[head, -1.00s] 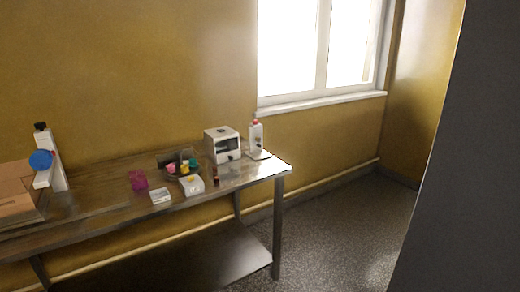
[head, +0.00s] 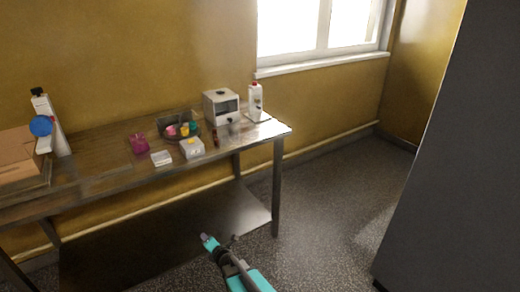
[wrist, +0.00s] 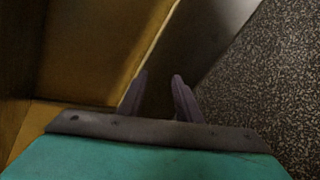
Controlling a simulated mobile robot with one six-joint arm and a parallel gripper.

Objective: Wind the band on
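My gripper (wrist: 159,84) shows in the wrist view as two dark fingers standing apart, with nothing between them. It is away from everything on the table. In the head view my teal arm reaches in from the bottom, in front of the metal table (head: 262,133). I cannot make out a band for certain in either view. A small white machine with a dark window (head: 221,106) stands at the table's right part. A dark round tray (head: 164,121) with several small coloured things stands left of it.
A white bottle with a red cap (head: 255,99) stands near the table's right end. A white box (head: 192,148), a white block (head: 161,158) and a magenta cup (head: 139,144) stand near the front edge. Cardboard boxes (head: 16,160) are at left. Speckled floor (head: 320,210) is clear at right.

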